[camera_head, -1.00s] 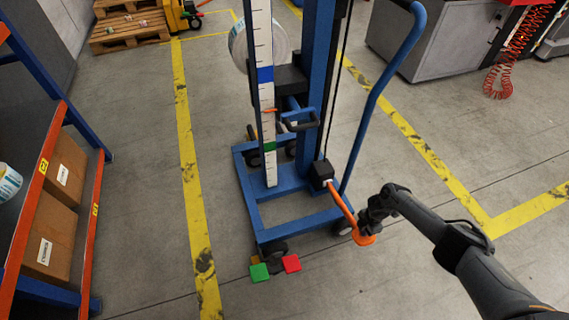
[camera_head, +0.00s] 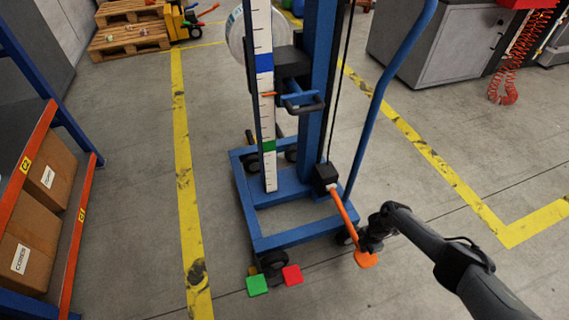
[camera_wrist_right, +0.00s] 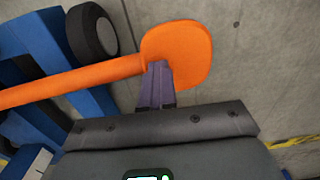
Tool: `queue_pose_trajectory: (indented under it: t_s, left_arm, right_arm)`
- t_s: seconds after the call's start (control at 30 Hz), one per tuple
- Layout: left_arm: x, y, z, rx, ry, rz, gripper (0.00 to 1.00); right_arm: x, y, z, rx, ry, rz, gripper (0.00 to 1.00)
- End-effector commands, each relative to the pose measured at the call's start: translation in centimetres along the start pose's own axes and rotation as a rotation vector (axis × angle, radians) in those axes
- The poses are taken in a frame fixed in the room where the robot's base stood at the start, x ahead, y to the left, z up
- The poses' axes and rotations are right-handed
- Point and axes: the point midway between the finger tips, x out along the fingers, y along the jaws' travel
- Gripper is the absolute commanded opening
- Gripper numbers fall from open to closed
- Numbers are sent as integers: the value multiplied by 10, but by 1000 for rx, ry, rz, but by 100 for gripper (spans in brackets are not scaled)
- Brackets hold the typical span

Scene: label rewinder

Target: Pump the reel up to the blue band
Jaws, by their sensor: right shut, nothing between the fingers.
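The blue lift stand (camera_head: 320,60) carries a white reel (camera_head: 237,42), partly hidden behind the upright white scale (camera_head: 265,120). The scale has a blue band (camera_head: 264,63) above a green band (camera_head: 269,146). The small orange pointer (camera_head: 268,94) sits between them, below the blue band. An orange pedal lever (camera_head: 345,213) slopes down from the stand's base to a flat pad (camera_head: 366,259). My right gripper (camera_head: 366,243) is shut and empty, its fingertips at the pad; the right wrist view shows the fingers (camera_wrist_right: 157,85) against the pad (camera_wrist_right: 182,52). My left gripper is out of view.
A green block (camera_head: 257,285) and a red block (camera_head: 292,274) are low at the stand's front wheel. A shelf with boxes (camera_head: 30,245) stands left. A grey cabinet (camera_head: 440,45) is at the back right. The floor right of the stand is clear.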

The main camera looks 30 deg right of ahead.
Motion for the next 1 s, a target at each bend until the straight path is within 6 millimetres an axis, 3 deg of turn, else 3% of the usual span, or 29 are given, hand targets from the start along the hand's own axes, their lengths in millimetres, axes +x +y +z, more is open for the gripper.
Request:
queue_pose_trajectory:
  t_s: [0.7, 0.83, 1.0]
  left_arm:
    - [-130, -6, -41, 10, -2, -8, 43]
    - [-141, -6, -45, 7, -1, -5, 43]
    - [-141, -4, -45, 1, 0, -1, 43]
  right_arm:
    - [-143, 0, 0, -1, 1, 0, 0]
    - [-155, 0, 0, -1, 0, -1, 0]
    - [-155, 0, 0, -1, 1, 0, 0]
